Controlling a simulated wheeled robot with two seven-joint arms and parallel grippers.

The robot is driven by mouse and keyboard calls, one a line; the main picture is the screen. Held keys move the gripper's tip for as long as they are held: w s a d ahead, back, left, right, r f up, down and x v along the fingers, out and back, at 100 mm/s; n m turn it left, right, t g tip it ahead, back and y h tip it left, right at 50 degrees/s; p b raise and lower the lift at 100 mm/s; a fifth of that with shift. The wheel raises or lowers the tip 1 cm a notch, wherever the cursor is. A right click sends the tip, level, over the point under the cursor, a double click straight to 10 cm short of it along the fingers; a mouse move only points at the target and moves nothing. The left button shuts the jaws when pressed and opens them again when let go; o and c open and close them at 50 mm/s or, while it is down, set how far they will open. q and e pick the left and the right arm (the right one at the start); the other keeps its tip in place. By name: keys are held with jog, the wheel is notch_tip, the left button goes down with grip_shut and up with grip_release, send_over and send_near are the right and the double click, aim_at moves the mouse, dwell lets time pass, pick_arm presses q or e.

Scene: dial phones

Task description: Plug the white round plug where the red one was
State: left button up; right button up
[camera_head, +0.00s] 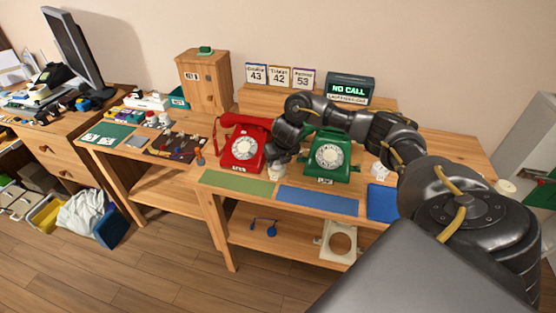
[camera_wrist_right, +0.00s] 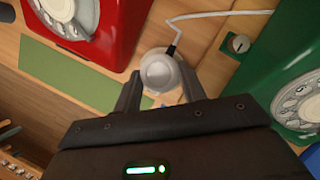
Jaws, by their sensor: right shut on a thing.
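The white round plug (camera_wrist_right: 158,71) shows in the right wrist view, between the fingers of my right gripper (camera_wrist_right: 162,80), which is shut on it. A white cord (camera_wrist_right: 215,15) runs from it up and to the right. In the head view my right gripper (camera_head: 279,162) is between the red phone (camera_head: 243,145) and the green phone (camera_head: 333,154), low over the table, with a bit of white (camera_head: 277,174) under it. A small round metal-topped fitting (camera_wrist_right: 238,44) is on the wood beside the green phone in the wrist view. I see no red plug. My left gripper is not in view.
A green mat (camera_head: 236,184), a blue mat (camera_head: 318,200) and a blue pad (camera_head: 383,203) lie along the table's front edge. A small white object (camera_head: 379,172) stands right of the green phone. A "NO CALL" display (camera_head: 349,89) stands behind.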

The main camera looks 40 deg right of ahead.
jog(key=o, duration=1)
jog(key=shift+c, duration=0.2)
jog(key=shift+s+a+r, duration=0.1)
jog(key=shift+r, duration=0.3)
jog(key=p+v, duration=0.3)
jog(key=v, duration=0.7)
jog(key=shift+f, duration=0.15)
